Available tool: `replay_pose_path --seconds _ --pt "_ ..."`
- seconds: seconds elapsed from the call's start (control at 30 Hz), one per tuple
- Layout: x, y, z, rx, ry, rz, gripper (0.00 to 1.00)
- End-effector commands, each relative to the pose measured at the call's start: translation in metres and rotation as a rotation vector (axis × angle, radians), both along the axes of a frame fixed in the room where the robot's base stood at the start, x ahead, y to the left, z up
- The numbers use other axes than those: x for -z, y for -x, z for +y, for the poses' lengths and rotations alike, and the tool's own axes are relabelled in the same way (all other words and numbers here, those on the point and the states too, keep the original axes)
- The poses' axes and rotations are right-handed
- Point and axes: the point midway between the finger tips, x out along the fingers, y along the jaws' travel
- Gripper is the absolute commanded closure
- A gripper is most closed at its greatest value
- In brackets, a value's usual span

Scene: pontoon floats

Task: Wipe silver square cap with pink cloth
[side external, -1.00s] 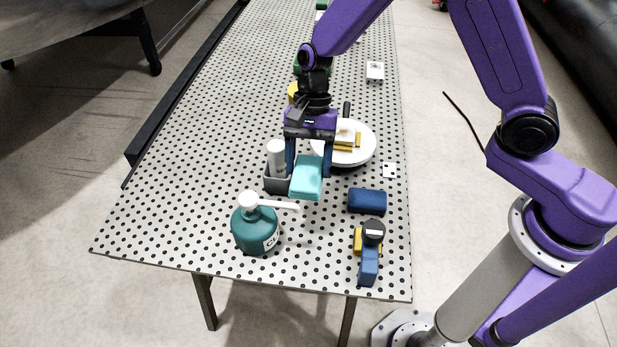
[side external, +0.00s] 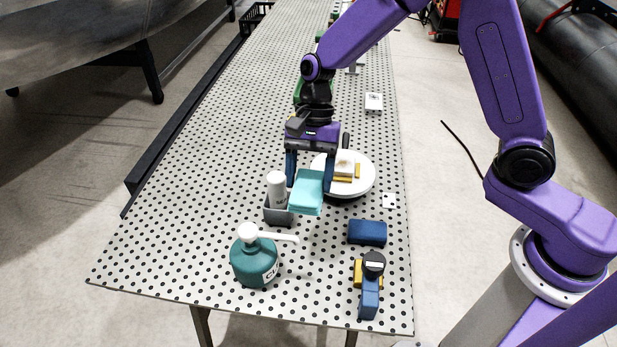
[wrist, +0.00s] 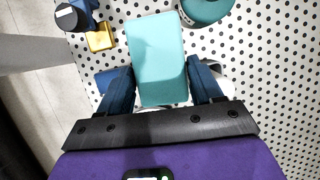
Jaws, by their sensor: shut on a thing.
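My gripper (side external: 309,187) is shut on a turquoise block (side external: 306,194), with a blue finger on either side of it, in the side view. The block appears held above the perforated table. In the wrist view my gripper (wrist: 160,80) spans the block (wrist: 158,55), which sticks out beyond the fingers. I see no pink cloth. I cannot make out a silver square cap for certain. A small pale square plate (side external: 390,201) lies near the table's right edge, and another pale square piece (side external: 374,101) lies farther back.
A grey holder (side external: 277,216) with a white cylinder (side external: 277,187) stands left of the block. A green pump bottle (side external: 254,262) is in front. A round white plate (side external: 362,184) stands behind right. A navy block (side external: 367,232) and a blue-yellow tool (side external: 369,290) lie front right.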

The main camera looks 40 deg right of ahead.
Motion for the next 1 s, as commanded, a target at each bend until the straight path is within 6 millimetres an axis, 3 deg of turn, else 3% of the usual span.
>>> replay_pose_path --seconds 0.17,0.3,0.5,0.6,0.73,1.0 --pt "-0.001 -0.028 -0.039 0.195 0.0 0.0 0.59" --pt "-0.001 -0.051 -0.081 0.391 0.0 -0.001 0.59" --pt "-0.002 -0.07 -0.134 0.619 0.0 0.0 0.59" --pt "-0.002 -0.074 -0.151 0.69 -0.001 0.001 0.59" --pt "-0.001 -0.076 -0.162 0.736 0.0 0.002 0.59" --pt "0.012 -0.076 -0.163 0.744 -0.001 0.004 0.59"
